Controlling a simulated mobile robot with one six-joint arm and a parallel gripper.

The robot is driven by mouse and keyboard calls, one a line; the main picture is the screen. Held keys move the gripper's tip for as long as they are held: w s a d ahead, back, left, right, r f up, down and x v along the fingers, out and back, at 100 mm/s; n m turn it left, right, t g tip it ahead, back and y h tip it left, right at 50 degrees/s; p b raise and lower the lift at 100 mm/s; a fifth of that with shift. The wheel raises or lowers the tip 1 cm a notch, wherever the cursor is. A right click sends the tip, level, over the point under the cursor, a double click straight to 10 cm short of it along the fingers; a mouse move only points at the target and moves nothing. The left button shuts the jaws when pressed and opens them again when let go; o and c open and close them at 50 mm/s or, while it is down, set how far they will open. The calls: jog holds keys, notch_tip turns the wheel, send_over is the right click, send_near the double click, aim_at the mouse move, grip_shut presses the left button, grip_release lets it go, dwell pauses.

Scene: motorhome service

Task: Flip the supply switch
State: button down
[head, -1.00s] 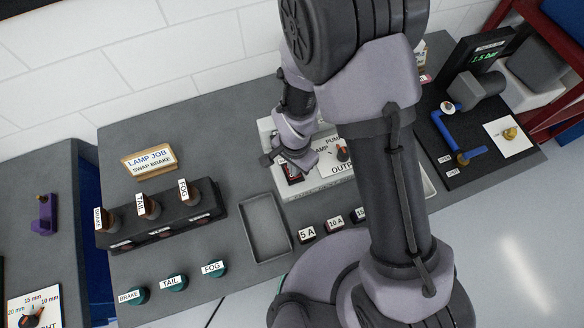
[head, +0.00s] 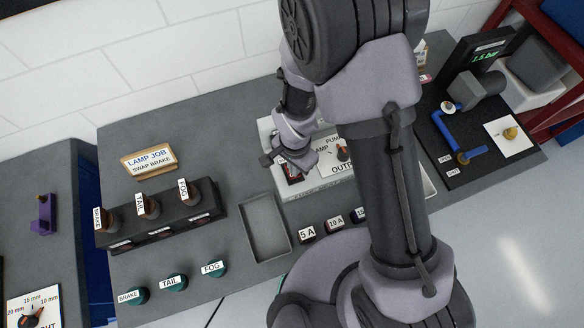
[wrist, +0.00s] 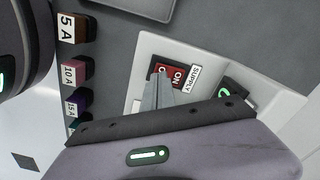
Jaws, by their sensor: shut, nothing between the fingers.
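The supply switch is a red rocker (wrist: 178,72) with an ON mark, set in a pale panel (wrist: 146,62) beside a SUPPLY label (wrist: 194,78). In the head view the switch (head: 293,174) shows only partly, just below my gripper (head: 284,164). In the wrist view my gripper (wrist: 157,92) is shut and empty. Its fingertips overlap the lower left of the rocker and hide part of it. I cannot tell whether they touch it or which way it is tipped.
Labelled fuses (wrist: 75,73) line the panel's left side in the wrist view. An empty grey tray (head: 264,226) and a lamp rack (head: 160,226) lie to the left in the head view.

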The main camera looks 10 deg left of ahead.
jog(key=shift+f+b, duration=0.8)
jog(key=shift+f, duration=0.05)
dwell(0.3)
jog(key=shift+r+p, duration=2.15)
jog(key=shift+r, duration=1.45)
jog(key=shift+f, duration=0.1)
